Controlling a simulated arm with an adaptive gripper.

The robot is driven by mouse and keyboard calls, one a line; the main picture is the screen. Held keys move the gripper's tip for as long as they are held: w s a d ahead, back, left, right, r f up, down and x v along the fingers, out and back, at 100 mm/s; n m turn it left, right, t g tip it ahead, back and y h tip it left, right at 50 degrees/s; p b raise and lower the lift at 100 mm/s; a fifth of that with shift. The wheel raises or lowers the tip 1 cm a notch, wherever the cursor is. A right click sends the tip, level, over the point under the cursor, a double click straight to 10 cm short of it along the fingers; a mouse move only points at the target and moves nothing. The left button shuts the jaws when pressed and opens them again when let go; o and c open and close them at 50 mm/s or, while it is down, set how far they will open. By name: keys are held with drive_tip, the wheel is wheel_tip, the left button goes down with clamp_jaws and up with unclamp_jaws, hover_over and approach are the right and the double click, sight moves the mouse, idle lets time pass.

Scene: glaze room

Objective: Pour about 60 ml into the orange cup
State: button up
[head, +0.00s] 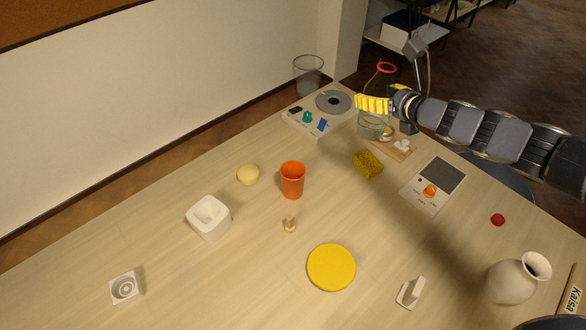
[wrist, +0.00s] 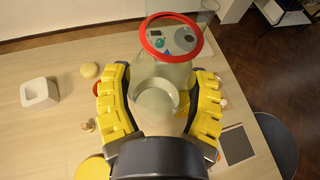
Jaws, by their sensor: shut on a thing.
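The orange cup (head: 292,182) stands upright near the middle of the table; I see no liquid in its visible interior. My gripper (head: 374,104) is over the far right part of the table, to the right of and beyond the cup. Pale greenish liquid shows low in the vessel (head: 371,127). In the wrist view my gripper (wrist: 163,100) has one finger on each side of the vessel, red rim (wrist: 150,47) at the far end. Whether its base touches the table is unclear.
A yellow sponge (head: 367,164) and a pale yellow ball-like thing (head: 248,175) flank the cup. A small wooden piece (head: 289,225) and a yellow disc (head: 331,267) lie nearer. A white block-shaped pot (head: 209,218) stands left. A device with a grey disc (head: 333,102) is near the vessel.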

drive_tip(key=shift+w+a+r+m+t+h, duration=0.15)
drive_tip(key=shift+a+r+m+t+h, duration=0.15)
drive_tip(key=shift+a+r, duration=0.15)
drive_tip(key=shift+w+d+f+m+h, duration=0.25)
drive_tip(key=shift+f+m+h, duration=0.15)
drive_tip(key=shift+m+h, duration=0.1)
drive_tip(key=a+f+m+h, duration=0.1)
drive_tip(key=a+f+h, duration=0.1)
drive_tip(key=f, duration=0.9)
drive_tip(key=s+a+f+m+h, duration=0.1)
drive_tip(key=a+f+m+h, duration=0.1)
drive_tip(key=f, duration=1)
drive_tip(key=shift+s+a+f+t, duration=0.2)
drive_tip(key=shift+a+t, duration=0.2)
drive_tip(key=shift+a, duration=0.4)
drive_tip(key=shift+w+a+r, duration=0.1)
